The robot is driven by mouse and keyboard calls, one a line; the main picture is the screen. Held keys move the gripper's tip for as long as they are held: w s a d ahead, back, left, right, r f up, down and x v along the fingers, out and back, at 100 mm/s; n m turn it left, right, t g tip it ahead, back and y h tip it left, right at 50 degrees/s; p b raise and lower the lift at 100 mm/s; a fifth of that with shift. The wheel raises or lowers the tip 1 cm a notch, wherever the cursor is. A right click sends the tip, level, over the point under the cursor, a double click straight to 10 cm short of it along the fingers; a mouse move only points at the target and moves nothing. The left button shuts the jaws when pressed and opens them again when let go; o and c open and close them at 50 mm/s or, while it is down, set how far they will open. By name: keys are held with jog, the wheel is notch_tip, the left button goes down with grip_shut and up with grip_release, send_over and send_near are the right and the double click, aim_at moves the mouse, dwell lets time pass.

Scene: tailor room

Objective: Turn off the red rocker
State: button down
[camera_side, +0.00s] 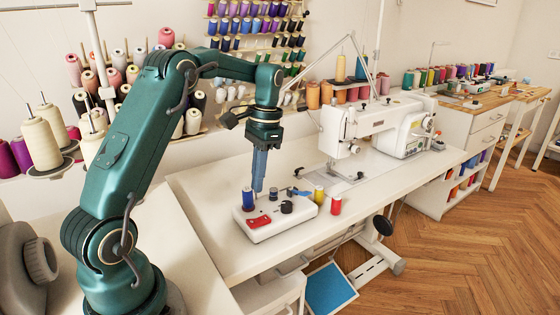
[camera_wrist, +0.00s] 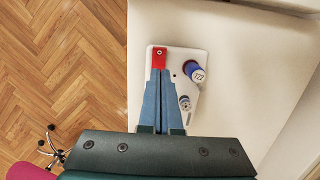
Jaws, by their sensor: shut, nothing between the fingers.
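A white control box (camera_side: 274,228) sits on the white table near its front left. Its red rocker (camera_side: 259,222) is at the box's front left; which side is pressed down is too small to tell. My gripper (camera_side: 258,188), with long blue fingers, points down above the back of the box. In the wrist view the shut, empty fingertips (camera_wrist: 160,72) overlap the near end of the red rocker (camera_wrist: 159,57), so part of it is hidden. From the side the tips look higher than the rocker; contact cannot be told.
A black knob (camera_side: 287,207) is on the box. Yellow (camera_side: 319,195) and red (camera_side: 336,205) spools stand right of it. A sewing machine (camera_side: 352,125) is farther back.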

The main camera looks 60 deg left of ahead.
aim_at(253, 221)
jog(key=f, duration=0.2)
jog(key=s+f, duration=0.1)
jog(key=f, duration=0.4)
jog(key=shift+s+f, duration=0.15)
jog(key=shift+f, duration=0.2)
jog(key=shift+s+f, duration=0.15)
jog(key=shift+f, duration=0.15)
jog(key=shift+w+r, duration=0.25)
jog(key=shift+w, duration=0.55)
